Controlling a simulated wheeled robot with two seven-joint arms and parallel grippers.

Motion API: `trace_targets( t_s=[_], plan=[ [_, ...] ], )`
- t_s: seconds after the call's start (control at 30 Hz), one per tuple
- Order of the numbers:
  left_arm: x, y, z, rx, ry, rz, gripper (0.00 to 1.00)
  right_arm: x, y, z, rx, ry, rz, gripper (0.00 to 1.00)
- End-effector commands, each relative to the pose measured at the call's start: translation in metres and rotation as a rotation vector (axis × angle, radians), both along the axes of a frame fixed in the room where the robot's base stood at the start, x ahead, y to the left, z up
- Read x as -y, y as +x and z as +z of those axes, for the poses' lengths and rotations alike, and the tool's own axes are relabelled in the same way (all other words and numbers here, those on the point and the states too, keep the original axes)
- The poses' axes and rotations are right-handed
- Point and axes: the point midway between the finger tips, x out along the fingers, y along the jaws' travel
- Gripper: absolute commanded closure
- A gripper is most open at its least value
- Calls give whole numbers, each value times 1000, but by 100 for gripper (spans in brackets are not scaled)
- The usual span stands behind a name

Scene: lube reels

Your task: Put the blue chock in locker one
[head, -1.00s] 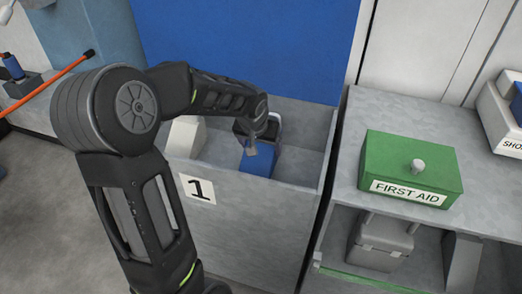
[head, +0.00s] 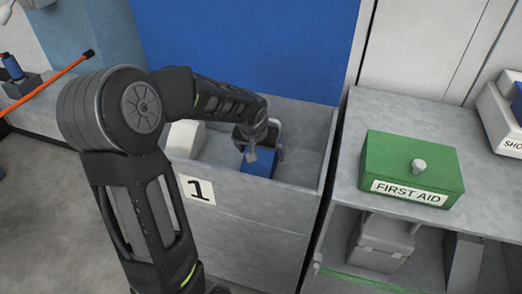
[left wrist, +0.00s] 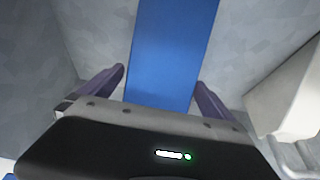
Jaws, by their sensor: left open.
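The blue chock (head: 260,164) is inside the open-topped grey locker bin (head: 240,215) marked with a 1. It also shows in the left wrist view (left wrist: 172,55), between and beyond my finger tips. My left gripper (head: 262,151) reaches down into the bin over the chock, and my arm hides part of it. In the left wrist view the two fingers (left wrist: 160,88) are open, one on each side of the chock, with gaps showing. My right gripper is not in view.
A whitish block (head: 186,137) stands in the left part of the bin, close to my arm. The bin's right wall (head: 327,150) separates it from a grey bench with a green first aid box (head: 410,168). A blue panel (head: 245,45) rises behind. The bin's right part looks clear.

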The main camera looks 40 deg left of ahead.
Motion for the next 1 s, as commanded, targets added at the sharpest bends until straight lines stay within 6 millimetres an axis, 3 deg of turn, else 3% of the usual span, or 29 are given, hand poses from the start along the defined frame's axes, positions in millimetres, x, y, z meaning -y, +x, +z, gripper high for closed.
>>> trace_targets(
  t_s=[0.27,0.7,1.0],
  plan=[
    [1,-3,15,4,1,0,0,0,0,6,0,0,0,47],
    [12,-34,94,4,1,0,0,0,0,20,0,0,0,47],
    [15,-44,114,0,0,0,0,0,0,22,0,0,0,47]
  ],
)
